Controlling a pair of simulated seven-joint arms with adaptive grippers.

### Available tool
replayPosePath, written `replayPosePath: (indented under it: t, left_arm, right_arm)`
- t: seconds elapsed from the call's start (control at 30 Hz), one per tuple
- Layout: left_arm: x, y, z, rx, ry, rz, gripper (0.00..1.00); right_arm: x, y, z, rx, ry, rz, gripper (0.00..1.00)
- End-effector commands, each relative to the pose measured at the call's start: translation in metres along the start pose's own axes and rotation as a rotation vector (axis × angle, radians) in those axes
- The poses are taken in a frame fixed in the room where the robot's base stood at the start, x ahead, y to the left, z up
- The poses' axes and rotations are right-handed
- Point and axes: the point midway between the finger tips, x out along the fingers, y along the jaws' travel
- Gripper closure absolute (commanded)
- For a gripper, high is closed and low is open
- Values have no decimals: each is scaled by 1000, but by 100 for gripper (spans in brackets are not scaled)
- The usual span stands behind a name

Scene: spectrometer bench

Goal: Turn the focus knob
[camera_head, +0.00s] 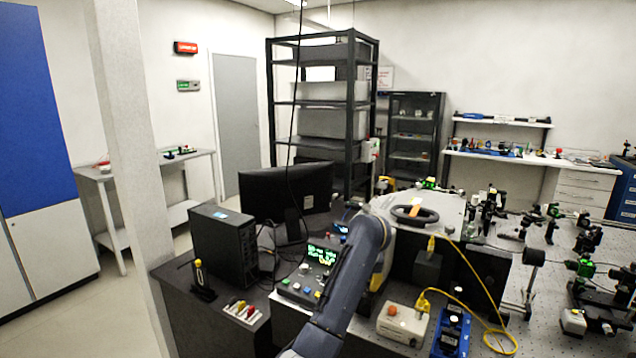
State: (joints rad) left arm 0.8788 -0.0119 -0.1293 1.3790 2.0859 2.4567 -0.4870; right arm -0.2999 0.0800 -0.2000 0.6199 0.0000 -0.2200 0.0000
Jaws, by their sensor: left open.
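A pale instrument housing (450,208) stands on the bench right of centre, with a black ring-shaped handle (415,214) on top. I cannot single out the focus knob; it may be hidden behind my arm. My left arm rises from the bottom centre and reaches to the left side of the housing. My left gripper (356,204) is at its far end, small and partly hidden by the arm, beside the housing. It is open, and I see nothing held in it. Whether it touches anything is unclear. My right gripper is out of view.
A control box with a green display (321,255) is left of my arm, near a black computer tower (224,240) and monitor (287,190). A beige box (402,323) with a yellow cable is right of it. Optical mounts crowd the right bench.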

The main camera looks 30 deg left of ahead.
Motion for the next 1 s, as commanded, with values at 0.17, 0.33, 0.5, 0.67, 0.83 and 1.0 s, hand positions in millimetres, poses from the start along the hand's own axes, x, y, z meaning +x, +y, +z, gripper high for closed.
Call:
replayPosePath:
  t: [0.17, 0.33, 0.5, 0.67, 0.83, 1.0]
  left_arm:
    - [-5, 1, 1, 87, -3, -34, 59]
    - [-28, 1, 1, 84, -3, -34, 59]
    - [-48, 3, 1, 83, -3, -31, 59]
    - [-67, 2, 4, 85, -13, -35, 59]
    - [-78, 1, 5, 86, -17, -38, 59]
    - [-87, 5, 2, 84, -6, -31, 59]
  right_arm:
    - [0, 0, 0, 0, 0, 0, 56]
    - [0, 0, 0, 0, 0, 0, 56]
    - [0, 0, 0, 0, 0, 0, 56]
    - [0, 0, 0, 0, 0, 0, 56]
    - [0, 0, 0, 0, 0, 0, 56]
    - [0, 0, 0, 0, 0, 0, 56]
